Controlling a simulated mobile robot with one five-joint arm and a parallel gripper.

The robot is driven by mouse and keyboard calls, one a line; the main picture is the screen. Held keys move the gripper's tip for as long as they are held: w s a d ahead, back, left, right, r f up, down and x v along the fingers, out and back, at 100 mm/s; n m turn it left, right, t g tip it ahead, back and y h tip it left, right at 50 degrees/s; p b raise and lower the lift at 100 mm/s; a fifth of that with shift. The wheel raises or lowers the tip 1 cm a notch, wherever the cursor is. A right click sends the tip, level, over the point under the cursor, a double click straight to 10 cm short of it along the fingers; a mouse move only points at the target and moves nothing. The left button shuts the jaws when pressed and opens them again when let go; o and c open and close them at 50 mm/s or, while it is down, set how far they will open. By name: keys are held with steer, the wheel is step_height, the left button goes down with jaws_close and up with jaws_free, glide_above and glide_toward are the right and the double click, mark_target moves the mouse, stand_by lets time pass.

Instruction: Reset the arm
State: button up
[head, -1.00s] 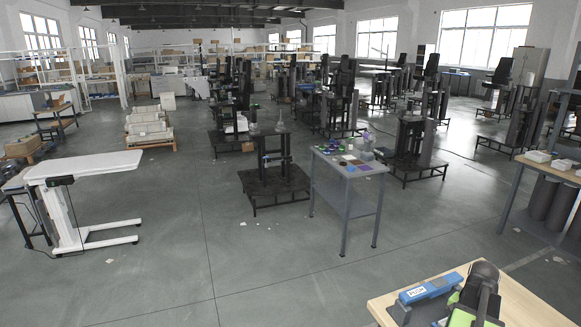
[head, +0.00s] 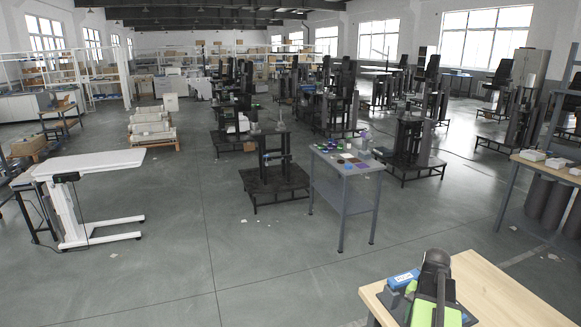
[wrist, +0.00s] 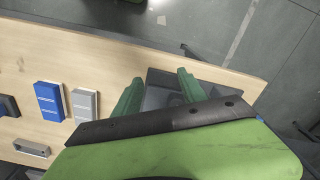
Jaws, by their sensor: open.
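My arm, black and green, shows at the lower right of the head view over a light wooden table (head: 500,290). My gripper (wrist: 160,78) shows in the wrist view with its two green fingers spread apart and nothing held between them. Beyond and between the fingers is a dark grey flat item (wrist: 165,92) on or at the table; what it is, I cannot tell. A blue box (head: 401,279) with a white label is partly hidden by the arm in the head view. The fingertips cannot be made out in the head view.
In the wrist view, a blue block (wrist: 48,101), a grey block (wrist: 85,105) and a small metal bracket (wrist: 31,148) lie left of my gripper. A grey table (head: 346,172) with small items and a white table (head: 90,165) stand farther off. Open floor lies between.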

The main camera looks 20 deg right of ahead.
steer(key=w+a+n, duration=0.3)
steer(key=w+a, duration=0.4)
steer(key=a, duration=0.5)
steer(key=w+a+n, duration=0.3)
steer(key=w+a, duration=0.3)
steer(key=a, duration=0.7)
steer(key=a+n, duration=0.6)
steer(key=a, duration=1.1)
steer(key=shift+s+a+f+n+b, duration=0.3)
steer(key=shift+s+a+f+b, duration=0.05)
steer(key=shift+a+f, duration=0.05)
